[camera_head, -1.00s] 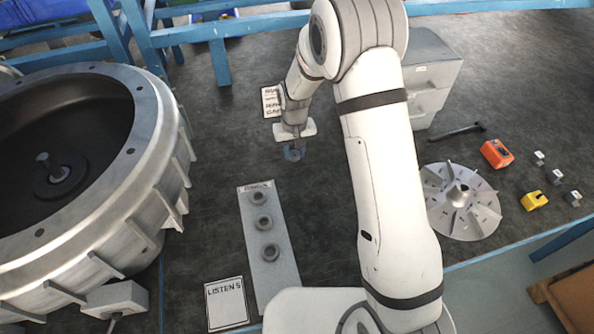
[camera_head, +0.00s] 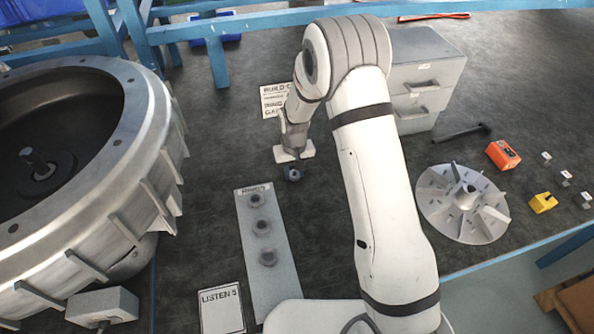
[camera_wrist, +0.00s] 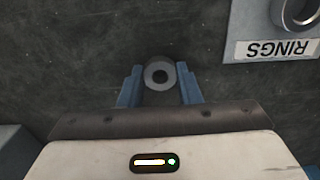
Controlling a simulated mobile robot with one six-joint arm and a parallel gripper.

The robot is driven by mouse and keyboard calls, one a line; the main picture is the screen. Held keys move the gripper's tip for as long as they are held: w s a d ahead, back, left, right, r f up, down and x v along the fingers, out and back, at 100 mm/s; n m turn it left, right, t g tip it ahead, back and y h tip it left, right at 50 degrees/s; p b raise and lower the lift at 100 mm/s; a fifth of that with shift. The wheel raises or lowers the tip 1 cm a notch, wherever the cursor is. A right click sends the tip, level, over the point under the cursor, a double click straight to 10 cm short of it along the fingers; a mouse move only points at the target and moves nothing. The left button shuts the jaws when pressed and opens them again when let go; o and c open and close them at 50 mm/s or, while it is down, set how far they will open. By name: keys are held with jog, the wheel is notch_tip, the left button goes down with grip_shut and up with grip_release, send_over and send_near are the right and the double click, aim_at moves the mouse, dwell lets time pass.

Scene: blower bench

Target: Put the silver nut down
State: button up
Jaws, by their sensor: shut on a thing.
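The silver nut (camera_wrist: 159,75) is a grey round piece with a dark hole in the wrist view. It sits between the two blue fingers of my gripper (camera_wrist: 160,88). In the head view my gripper (camera_head: 292,172) is low over the dark bench top (camera_head: 210,140), just beyond and right of the far end of the grey strip. The gripper is shut on the nut. In the head view the nut is small and mostly masked by the fingers. I cannot tell whether it touches the bench.
A grey strip (camera_head: 285,292) carries three dark rings; its "RINGS" label (camera_wrist: 275,49) shows in the wrist view. A big metal housing (camera_head: 150,215) stands left. A finned wheel (camera_head: 450,215), an orange box (camera_head: 503,155) and a yellow block (camera_head: 543,203) lie right. Bench left of the gripper is clear.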

jog(key=o, duration=1)
jog(key=shift+f, duration=0.15)
jog(key=s+d+r+p, duration=0.1)
jog(key=d+r+p, duration=0.1)
jog(key=r, duration=0.6)
jog(key=s+d+r+t+p, duration=0.1)
jog(key=r+p, duration=0.2)
jog(key=r, duration=0.4)
jog(key=s+d+r+p, duration=0.2)
jog(key=r, duration=0.6)
jog(key=s+d+r+m, duration=0.1)
jog(key=s+d+r, duration=0.3)
jog(key=s, duration=0.3)
jog(key=s+d+r+m+t, duration=0.1)
jog(key=s+d+r, duration=0.3)
jog(key=s, duration=0.4)
jog(key=s+d+r+m+t, duration=0.1)
jog(key=s+d+r, duration=0.3)
jog(key=s, duration=0.3)
jog(key=shift+v, duration=0.9)
